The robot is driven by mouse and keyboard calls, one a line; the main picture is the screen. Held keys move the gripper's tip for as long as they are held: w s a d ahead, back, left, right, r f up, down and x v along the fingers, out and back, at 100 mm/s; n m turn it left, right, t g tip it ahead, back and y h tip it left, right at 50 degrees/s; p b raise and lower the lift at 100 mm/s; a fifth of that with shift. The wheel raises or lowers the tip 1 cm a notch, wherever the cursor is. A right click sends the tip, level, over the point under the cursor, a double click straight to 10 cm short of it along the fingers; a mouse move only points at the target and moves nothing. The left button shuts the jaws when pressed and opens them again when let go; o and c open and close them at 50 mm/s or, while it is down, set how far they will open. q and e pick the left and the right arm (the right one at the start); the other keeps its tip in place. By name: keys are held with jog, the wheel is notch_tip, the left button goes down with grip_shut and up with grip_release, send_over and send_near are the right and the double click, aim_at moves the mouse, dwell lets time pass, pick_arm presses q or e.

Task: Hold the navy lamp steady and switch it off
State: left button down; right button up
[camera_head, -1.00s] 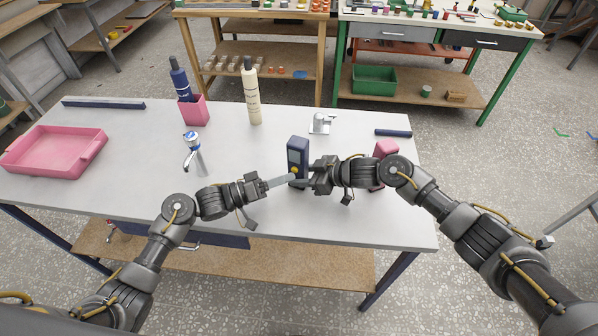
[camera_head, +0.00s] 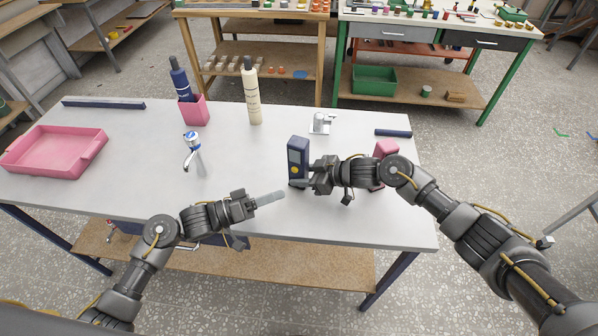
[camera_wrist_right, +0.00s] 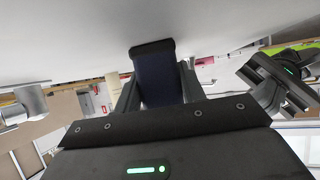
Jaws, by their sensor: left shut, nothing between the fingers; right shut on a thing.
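The navy lamp (camera_head: 299,152) is an upright dark blue block near the front middle of the table. Its front has a pale panel and a small yellow patch; I cannot tell whether it is lit. My right gripper (camera_head: 300,183) is shut on the lamp's lower part from the right. In the right wrist view the lamp (camera_wrist_right: 158,82) sits between the fingers. My left gripper (camera_head: 282,196) is shut and empty, its pale fingers pointing at the lamp from the left, a short gap away. It also shows at the right of the wrist view.
A pink block (camera_head: 385,149) stands behind my right forearm. A silver tap (camera_head: 198,158), a pink tray (camera_head: 60,153), a pink cup (camera_head: 195,112) with a navy bottle, and a cream bottle (camera_head: 252,92) stand farther left. The table between tap and lamp is clear.

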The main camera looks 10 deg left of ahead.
jog(key=o, duration=0.9)
